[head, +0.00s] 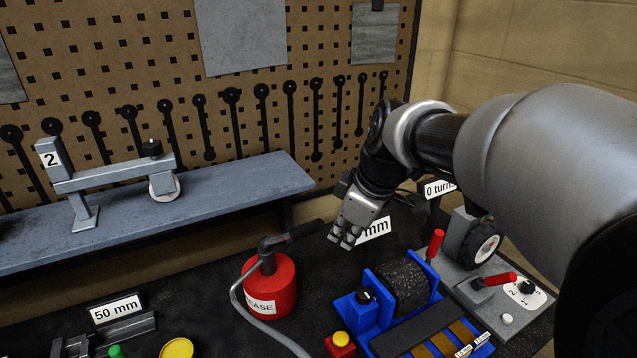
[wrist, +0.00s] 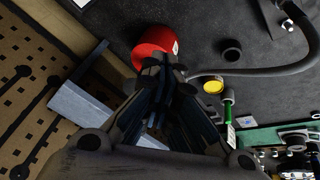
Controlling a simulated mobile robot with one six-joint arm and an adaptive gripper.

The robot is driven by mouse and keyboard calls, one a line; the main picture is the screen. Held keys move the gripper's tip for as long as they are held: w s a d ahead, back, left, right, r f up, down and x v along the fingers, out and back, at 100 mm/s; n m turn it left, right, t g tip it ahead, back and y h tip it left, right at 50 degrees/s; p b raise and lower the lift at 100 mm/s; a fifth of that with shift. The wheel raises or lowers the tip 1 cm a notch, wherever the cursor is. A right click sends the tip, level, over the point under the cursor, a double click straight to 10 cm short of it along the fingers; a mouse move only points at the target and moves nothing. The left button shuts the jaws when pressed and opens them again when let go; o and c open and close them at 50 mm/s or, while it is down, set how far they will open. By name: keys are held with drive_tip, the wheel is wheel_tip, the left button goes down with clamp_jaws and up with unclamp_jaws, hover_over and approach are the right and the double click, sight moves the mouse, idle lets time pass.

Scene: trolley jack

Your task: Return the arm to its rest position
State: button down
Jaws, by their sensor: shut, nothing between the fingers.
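My gripper (head: 347,236) hangs at the end of my arm in the head view, above the dark bench, right of the red grease can and behind the blue fixture. In the wrist view my gripper (wrist: 163,72) points down toward the bench with its fingers together and nothing between them. A red grease can (head: 270,287) with a dark lever and grey hose stands below and left of it. The can also shows in the wrist view (wrist: 158,44), just beyond the fingertips. My gripper appears clear of the can, though the exact gap is hard to tell.
A blue fixture (head: 364,312) holds a black roller. A grey panel (head: 455,283) with red levers and a dial stands at the right. A shelf (head: 250,181) with a marked "2" bracket runs behind. A "50 mm" sign (head: 116,309) and yellow cap (head: 176,348) are front left.

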idle(0.4)
drive_tip(key=s+d+f+m+b, duration=0.1)
drive_tip(key=s+m, duration=0.3)
drive_tip(key=s, duration=0.4)
drive_tip(key=s+d+f+m+h+b, duration=0.1)
drive_tip(key=s+f+m, duration=0.3)
drive_tip(key=s, duration=0.4)
drive_tip(key=s+d+f+m+h+b, duration=0.1)
drive_tip(key=s+d+f+m+b, duration=0.2)
drive_tip(key=s, duration=0.5)
drive_tip(key=shift+f+m+t, duration=0.2)
drive_tip(key=shift+m+t, duration=0.2)
